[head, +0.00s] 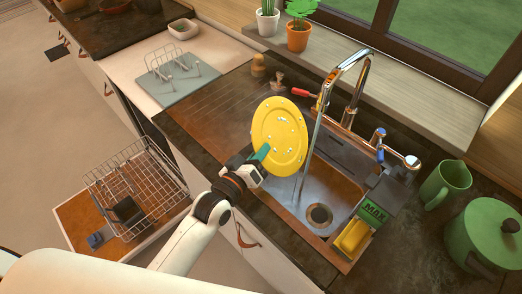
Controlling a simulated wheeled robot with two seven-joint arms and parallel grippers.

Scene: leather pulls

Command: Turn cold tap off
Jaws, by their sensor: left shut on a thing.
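The chrome tap (346,66) arches over the sink at the back. A thin stream of water (305,172) runs from its spout into the basin. A blue-marked handle (379,135), apparently the cold one, is at the right of the tap. A red-marked handle (301,93) is at the left. My left gripper (261,156) is shut on a yellow plate (281,128) with pale spots, held tilted over the sink's left side. It is left of the water and well apart from the blue handle. My right gripper is not in view.
The sink (345,196) has a drain (319,214) and a yellow sponge (352,237) in a holder at its right. A green jug (446,183) and green pot (487,236) stand at the right. A wire rack (136,187) is in an open drawer at the left.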

